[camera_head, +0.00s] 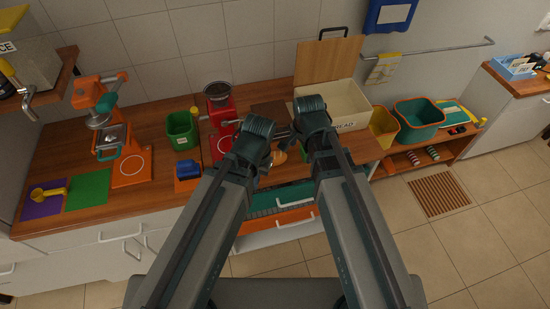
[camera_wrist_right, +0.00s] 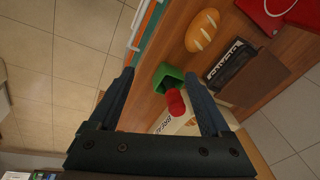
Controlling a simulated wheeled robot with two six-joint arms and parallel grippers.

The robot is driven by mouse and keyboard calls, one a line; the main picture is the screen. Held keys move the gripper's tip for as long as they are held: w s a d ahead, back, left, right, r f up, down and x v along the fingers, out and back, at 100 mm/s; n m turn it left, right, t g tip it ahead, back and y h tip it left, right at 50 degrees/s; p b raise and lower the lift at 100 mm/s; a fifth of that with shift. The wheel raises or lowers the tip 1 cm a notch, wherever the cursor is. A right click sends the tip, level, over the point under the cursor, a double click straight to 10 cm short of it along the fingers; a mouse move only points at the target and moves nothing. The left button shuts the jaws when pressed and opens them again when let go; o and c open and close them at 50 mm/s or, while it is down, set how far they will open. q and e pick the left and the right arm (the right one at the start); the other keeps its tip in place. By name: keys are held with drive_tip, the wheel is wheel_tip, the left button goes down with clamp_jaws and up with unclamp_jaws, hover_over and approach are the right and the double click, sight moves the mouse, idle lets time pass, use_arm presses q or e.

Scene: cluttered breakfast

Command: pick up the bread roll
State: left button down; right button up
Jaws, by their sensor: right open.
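The bread roll (camera_wrist_right: 202,30) is golden brown with pale slashes. It lies on the wooden counter near the top of the right wrist view. In the head view, only part of the roll (camera_head: 280,157) shows between my two arms. My right gripper (camera_wrist_right: 160,73) is open, its two dark fingers apart with no object held. The roll is beyond the fingertips, up and to the right in the wrist view. In the head view, my right wrist (camera_head: 311,115) hides its jaws. My left wrist (camera_head: 254,138) is left of the roll; its jaws cannot be made out.
A small green container (camera_wrist_right: 167,77) and a red cylinder (camera_wrist_right: 176,102) show between the right fingers. A dark lettered object (camera_wrist_right: 229,63) lies beside the roll. The open bread bin (camera_head: 345,100) stands behind. A red coffee grinder (camera_head: 221,118) stands left of my arms.

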sight(275, 156)
drive_tip(key=w+a+m+t, duration=0.1)
drive_tip(key=w+a+m, duration=0.2)
drive_tip(key=a+m, duration=0.4)
drive_tip(key=b+x, duration=0.8)
drive_tip(key=shift+a+f, duration=0.1)
drive_tip(key=shift+a, duration=0.2)
drive_tip(key=b+x, duration=0.2)
drive_tip(key=a+b+x, duration=0.1)
drive_tip(key=b+x, duration=0.1)
drive_tip(key=shift+s+f, duration=0.1)
drive_tip(key=shift+s, duration=0.1)
drive_tip(key=shift+w+f+b, duration=0.2)
drive_tip(key=shift+f+b, duration=0.35)
drive_tip(key=shift+b, duration=0.2)
drive_tip(key=shift+r, duration=0.15)
drive_tip(key=shift+c, duration=0.4)
drive_tip(key=c, duration=1.1)
drive_tip(key=shift+o, duration=0.2)
